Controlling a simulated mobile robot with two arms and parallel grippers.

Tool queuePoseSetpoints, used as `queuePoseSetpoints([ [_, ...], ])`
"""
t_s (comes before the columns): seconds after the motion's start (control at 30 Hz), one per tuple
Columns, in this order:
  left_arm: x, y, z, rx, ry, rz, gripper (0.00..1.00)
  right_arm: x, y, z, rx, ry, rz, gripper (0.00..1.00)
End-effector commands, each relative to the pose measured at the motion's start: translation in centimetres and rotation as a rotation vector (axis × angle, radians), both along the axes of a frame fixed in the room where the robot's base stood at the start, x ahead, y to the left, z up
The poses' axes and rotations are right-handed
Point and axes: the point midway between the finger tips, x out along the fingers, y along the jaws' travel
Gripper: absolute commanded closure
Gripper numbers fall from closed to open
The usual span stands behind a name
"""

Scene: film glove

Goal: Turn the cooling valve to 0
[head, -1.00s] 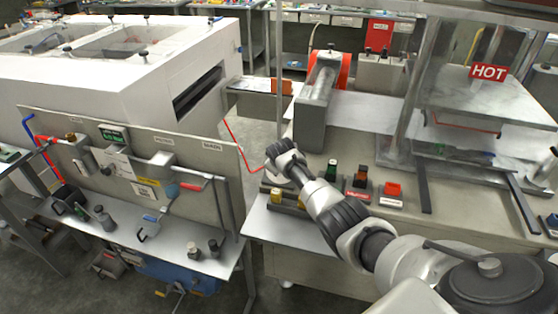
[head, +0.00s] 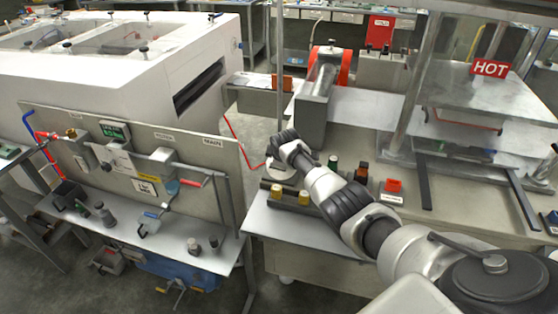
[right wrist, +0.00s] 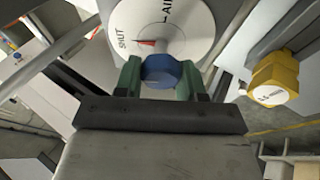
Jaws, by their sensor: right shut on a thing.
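In the right wrist view my right gripper (right wrist: 160,74) has its green fingers on either side of a blue knob (right wrist: 161,70) and is shut on it. Behind the knob is a white round dial (right wrist: 140,18) lettered "SHUT" and "AIR". A red pointer (right wrist: 148,42) on it points left, close to "SHUT". No 0 mark is readable, and the fingers and knob hide part of the dial. In the head view my right wrist (head: 290,147) reaches over the left end of the bench, above a pale disc (head: 278,179). My left gripper is not in view.
A yellow knob (right wrist: 274,78) stands close to the right of my gripper. A thin upright post (head: 280,80) rises behind my wrist. A panel (head: 220,160) stands left.

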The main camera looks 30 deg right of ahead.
Motion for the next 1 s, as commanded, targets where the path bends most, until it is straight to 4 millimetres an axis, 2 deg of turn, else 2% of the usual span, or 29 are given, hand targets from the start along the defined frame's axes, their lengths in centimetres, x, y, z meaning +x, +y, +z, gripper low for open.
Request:
queuePoseSetpoints([
  [0.27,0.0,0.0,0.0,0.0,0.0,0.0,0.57,0.0,0.0,0.1,-0.002,0.0,0.002,0.84],
  [0.3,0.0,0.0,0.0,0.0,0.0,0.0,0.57,0.0,0.0,0.1,-0.002,0.0,0.002,0.56],
  [0.43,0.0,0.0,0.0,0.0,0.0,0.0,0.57,0.0,0.0,0.0,-0.002,0.0,0.001,0.36],
  [0.77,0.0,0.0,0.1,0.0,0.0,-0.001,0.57,-0.1,0.0,0.1,-0.001,0.0,0.001,0.36],
  [1.0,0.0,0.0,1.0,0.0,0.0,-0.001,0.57,-0.9,0.3,1.7,-0.002,-0.001,0.0,0.36],
])
